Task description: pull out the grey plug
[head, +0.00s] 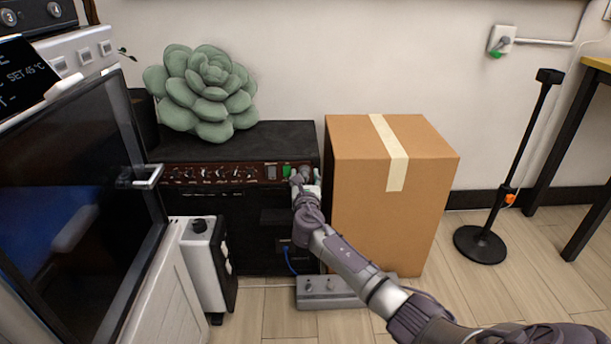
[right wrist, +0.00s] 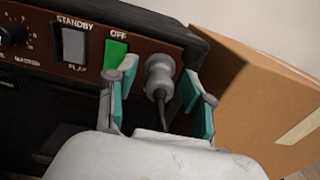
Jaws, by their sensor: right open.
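The grey plug (right wrist: 160,72) sits in the front panel of the black amplifier (head: 215,143), at the right end of the panel, with a dark cable hanging from it. My right gripper (right wrist: 161,98) is open, with one teal-padded finger on each side of the plug. I cannot tell whether either finger touches it. In the head view my right gripper (head: 303,180) reaches the panel's right end and hides most of the plug. My left gripper is not in view.
A green OFF switch (right wrist: 115,53) and a grey standby switch (right wrist: 73,45) are just left of the plug. A cardboard box (head: 355,200) stands close on the right. A grey pedal (head: 325,292) lies on the floor below. A plush succulent (head: 205,92) rests on the amplifier.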

